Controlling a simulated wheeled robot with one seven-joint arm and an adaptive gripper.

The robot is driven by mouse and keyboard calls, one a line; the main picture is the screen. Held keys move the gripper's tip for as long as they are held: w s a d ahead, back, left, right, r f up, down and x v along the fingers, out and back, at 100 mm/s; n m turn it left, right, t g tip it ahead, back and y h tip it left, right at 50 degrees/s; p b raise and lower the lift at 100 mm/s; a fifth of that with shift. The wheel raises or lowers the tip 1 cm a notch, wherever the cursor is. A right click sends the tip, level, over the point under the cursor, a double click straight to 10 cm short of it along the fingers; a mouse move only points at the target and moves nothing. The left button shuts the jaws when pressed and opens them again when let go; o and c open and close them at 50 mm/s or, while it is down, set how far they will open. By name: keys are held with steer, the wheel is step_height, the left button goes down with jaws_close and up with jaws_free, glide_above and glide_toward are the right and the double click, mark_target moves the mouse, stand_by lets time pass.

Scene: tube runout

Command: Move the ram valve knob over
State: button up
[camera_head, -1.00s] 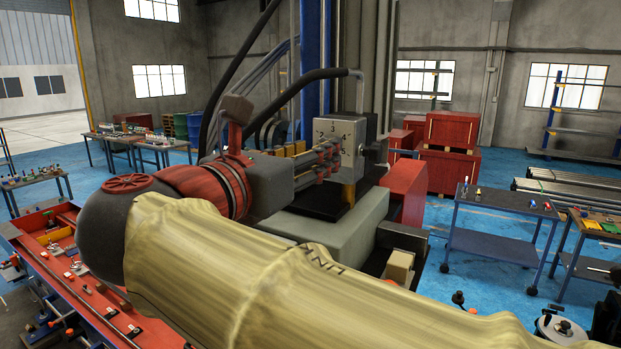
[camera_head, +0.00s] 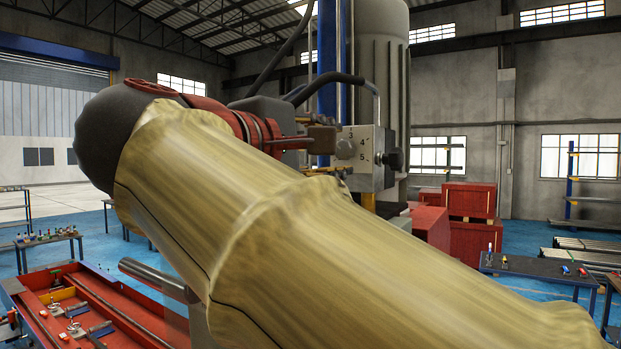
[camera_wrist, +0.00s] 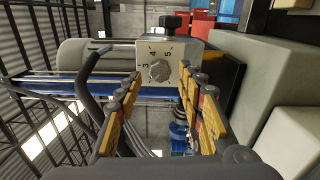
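The grey dial knob (camera_wrist: 159,71) sits on a pale metal box (camera_wrist: 178,50) marked 3, 4 and 5. The knob also shows in the head view (camera_head: 345,149) on the box's left face. A dark knob (camera_wrist: 171,24) sticks out from another side of the box. My gripper (camera_wrist: 160,76) is open, its yellow and grey fingers apart, with the dial knob seen between the tips. The fingers look clear of the knob, but the exact gap is hard to judge.
A grey block (camera_wrist: 258,65) lies to the right. Red crates (camera_head: 470,220) and a red bench (camera_head: 85,305) stand farther off.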

steer(key=shift+f+m+b, duration=0.2)
steer(key=shift+m+b, duration=0.45)
steer(key=shift+m, duration=0.55)
steer(key=shift+r, duration=0.25)
steer(key=shift+x, duration=1)
steer(key=shift+c, duration=1.4)
steer(key=c, duration=0.6)
steer(key=shift+p, duration=0.3)
